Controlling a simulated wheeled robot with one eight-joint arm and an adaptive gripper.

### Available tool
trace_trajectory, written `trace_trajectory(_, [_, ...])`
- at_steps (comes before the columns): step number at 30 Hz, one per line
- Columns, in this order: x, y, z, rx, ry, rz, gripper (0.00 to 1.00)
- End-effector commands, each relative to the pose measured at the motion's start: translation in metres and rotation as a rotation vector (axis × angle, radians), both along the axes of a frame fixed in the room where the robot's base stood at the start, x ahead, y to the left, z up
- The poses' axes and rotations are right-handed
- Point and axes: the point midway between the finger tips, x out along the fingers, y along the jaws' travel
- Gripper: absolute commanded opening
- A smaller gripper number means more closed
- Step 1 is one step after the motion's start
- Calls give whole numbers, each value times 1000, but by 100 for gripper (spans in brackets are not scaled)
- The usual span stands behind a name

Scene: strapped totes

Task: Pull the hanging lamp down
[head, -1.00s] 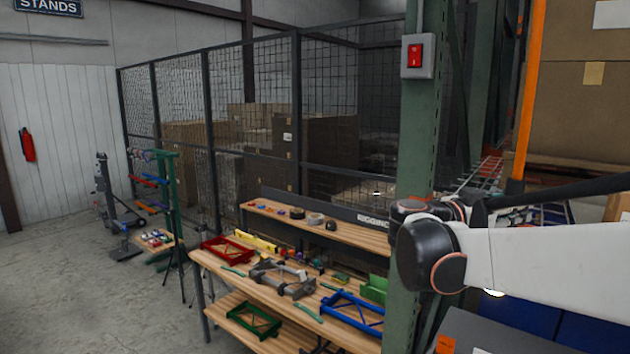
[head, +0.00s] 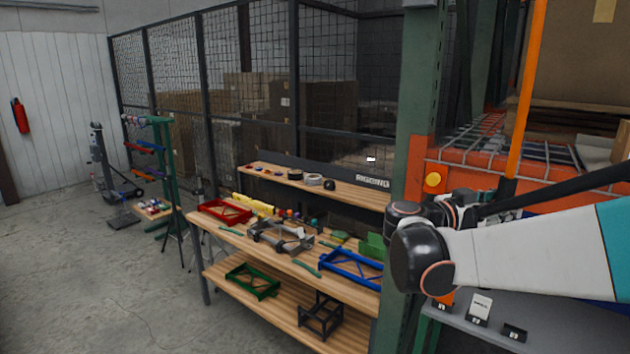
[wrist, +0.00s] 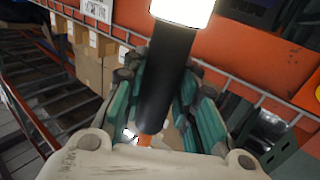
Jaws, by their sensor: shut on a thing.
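In the wrist view, the hanging lamp shows as a black cylindrical body (wrist: 167,75) with a brightly lit white part (wrist: 183,9) at the top edge of the picture. My gripper (wrist: 160,88) has its teal fingers closed around the black body from both sides. The lamp slants slightly, lit part away from the palm. In the head view, my arm reaches in from the right at mid height. The gripper and the lamp cannot be made out there. What the lamp hangs from is not visible.
A green upright (head: 414,110) stands close beside my arm. A grey shelf (head: 455,325) with small cards is below. A wooden workbench (head: 235,243) holds coloured frames.

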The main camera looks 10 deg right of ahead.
Motion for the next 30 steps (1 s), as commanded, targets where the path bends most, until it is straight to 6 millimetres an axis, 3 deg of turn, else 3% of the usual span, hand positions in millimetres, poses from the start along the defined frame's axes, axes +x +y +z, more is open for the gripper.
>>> trace_trajectory(5, [-1, 0, -6, 12, -2, -3, 0])
trace_trajectory(6, [-1, 0, -6, 12, -1, -3, 29])
trace_trajectory(9, [-1, 0, -6, 10, -1, -3, 48])
trace_trajectory(22, [-1, 7, -4, 7, -1, -1, 48])
trace_trajectory(30, [-9, 56, -3, 7, -1, 4, 48])
